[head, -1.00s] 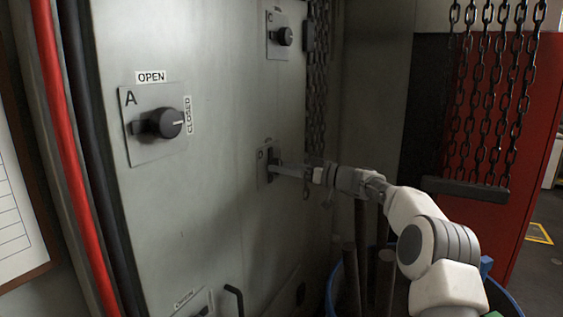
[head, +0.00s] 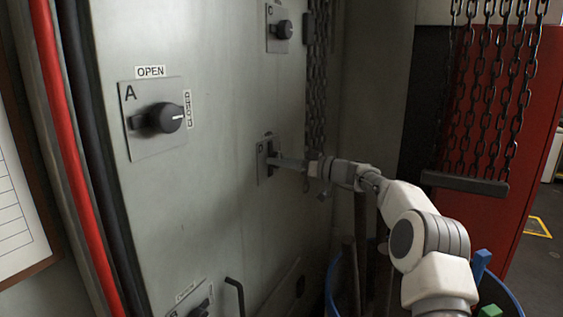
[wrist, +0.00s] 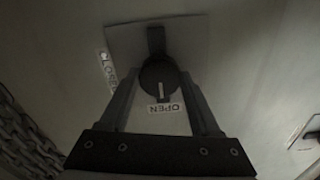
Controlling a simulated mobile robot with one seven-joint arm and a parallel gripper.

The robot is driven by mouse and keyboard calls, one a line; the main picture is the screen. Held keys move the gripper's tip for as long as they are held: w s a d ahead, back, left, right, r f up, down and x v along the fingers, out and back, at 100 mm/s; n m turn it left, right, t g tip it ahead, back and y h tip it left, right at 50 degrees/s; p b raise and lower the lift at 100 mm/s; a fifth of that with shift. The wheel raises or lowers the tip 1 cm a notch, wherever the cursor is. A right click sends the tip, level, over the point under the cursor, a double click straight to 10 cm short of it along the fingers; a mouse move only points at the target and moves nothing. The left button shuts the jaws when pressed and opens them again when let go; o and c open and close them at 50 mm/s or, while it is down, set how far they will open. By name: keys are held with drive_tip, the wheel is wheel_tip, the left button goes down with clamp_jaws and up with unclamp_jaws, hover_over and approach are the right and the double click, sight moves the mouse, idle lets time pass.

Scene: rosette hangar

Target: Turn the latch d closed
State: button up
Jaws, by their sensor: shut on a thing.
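Latch d is a black round knob (wrist: 157,72) on a grey plate (wrist: 195,38). In the wrist view the white OPEN label lies just below the knob and the CLOSED label (wrist: 107,72) to its left. The knob's white mark points down at OPEN. My gripper (wrist: 160,80) has one finger on each side of the knob and is shut on it. In the head view latch d's plate (head: 262,172) is on the grey cabinet door, and my gripper (head: 284,162) reaches it from the right, hiding most of the knob.
Latch A (head: 163,117) is at the left, its mark toward CLOSED. Latch C (head: 281,29) is above, and another latch (head: 198,307) is at the bottom. Chains (head: 488,95) hang at the right. A blue-rimmed bin (head: 331,285) stands below my arm.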

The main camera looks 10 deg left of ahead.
drive_tip(key=shift+m+p, duration=0.85)
drive_tip(key=shift+m, duration=8.05)
drive_tip(key=o, duration=1.4)
drive_tip(key=shift+d+f, duration=0.1)
drive_tip(key=shift+d, duration=0.05)
drive_tip(key=b+v, duration=0.5)
drive_tip(key=v, duration=1.2)
drive_tip(key=shift+d, duration=0.1)
